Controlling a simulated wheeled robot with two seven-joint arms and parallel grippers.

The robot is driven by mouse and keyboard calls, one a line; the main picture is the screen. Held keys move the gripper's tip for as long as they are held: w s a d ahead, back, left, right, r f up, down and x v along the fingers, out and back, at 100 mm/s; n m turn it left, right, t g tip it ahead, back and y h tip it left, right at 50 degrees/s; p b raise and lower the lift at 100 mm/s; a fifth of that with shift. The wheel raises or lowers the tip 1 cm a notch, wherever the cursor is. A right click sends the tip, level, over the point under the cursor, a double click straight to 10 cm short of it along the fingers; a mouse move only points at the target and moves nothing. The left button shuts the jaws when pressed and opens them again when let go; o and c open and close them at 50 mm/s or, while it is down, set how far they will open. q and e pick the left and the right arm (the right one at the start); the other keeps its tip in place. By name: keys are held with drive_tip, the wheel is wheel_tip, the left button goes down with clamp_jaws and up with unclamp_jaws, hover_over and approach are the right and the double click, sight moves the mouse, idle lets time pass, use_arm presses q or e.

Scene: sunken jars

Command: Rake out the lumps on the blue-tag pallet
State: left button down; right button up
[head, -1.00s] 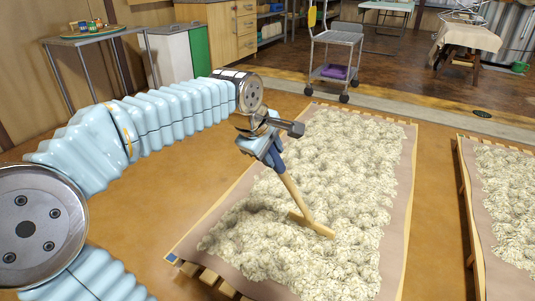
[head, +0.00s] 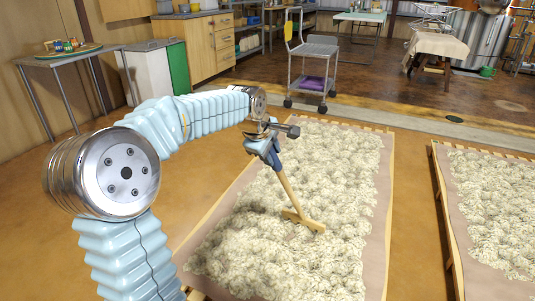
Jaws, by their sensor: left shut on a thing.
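My left gripper (head: 263,148) is shut on the handle of a wooden rake (head: 285,188) above the near pallet. The rake slants down to the right, and its wooden head (head: 303,220) is at the surface of the pale, lumpy material (head: 335,165). I cannot tell how deep the head sits. The material is heaped in lumps over most of the cloth on the slatted wooden pallet (head: 378,240). The blue tag is not visible now; the pallet's near left corner is hidden or out of view. My right gripper is not in view.
A second pallet (head: 453,215) with similar material stands to the right, across a strip of bare floor (head: 415,240). A wheeled cart (head: 313,70) stands beyond the near pallet. A small table (head: 70,62) and a cabinet (head: 150,75) are at the back left.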

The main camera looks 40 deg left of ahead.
use_arm(q)
drive_tip(key=shift+w+a+r, duration=0.1)
drive_tip(key=shift+w, duration=0.35)
drive_tip(key=shift+s+d+b, duration=0.15)
drive_tip(key=shift+s+b, duration=0.2)
drive_tip(key=shift+s, duration=0.35)
drive_tip(key=shift+s+d+b, duration=0.15)
drive_tip(key=shift+s+b, duration=0.15)
drive_tip(key=shift+s, duration=0.4)
drive_tip(key=shift+s+d+b, duration=1.5)
drive_tip(key=shift+s+b, duration=0.4)
drive_tip(key=shift+s, duration=4.35)
drive_tip(key=shift+w+a+p, duration=1)
drive_tip(key=shift+w+p, duration=0.45)
drive_tip(key=shift+w, duration=2.7)
wheel_tip(320, 180, up, 7)
drive_tip(key=p, duration=0.5)
drive_tip(key=shift+p, duration=0.35)
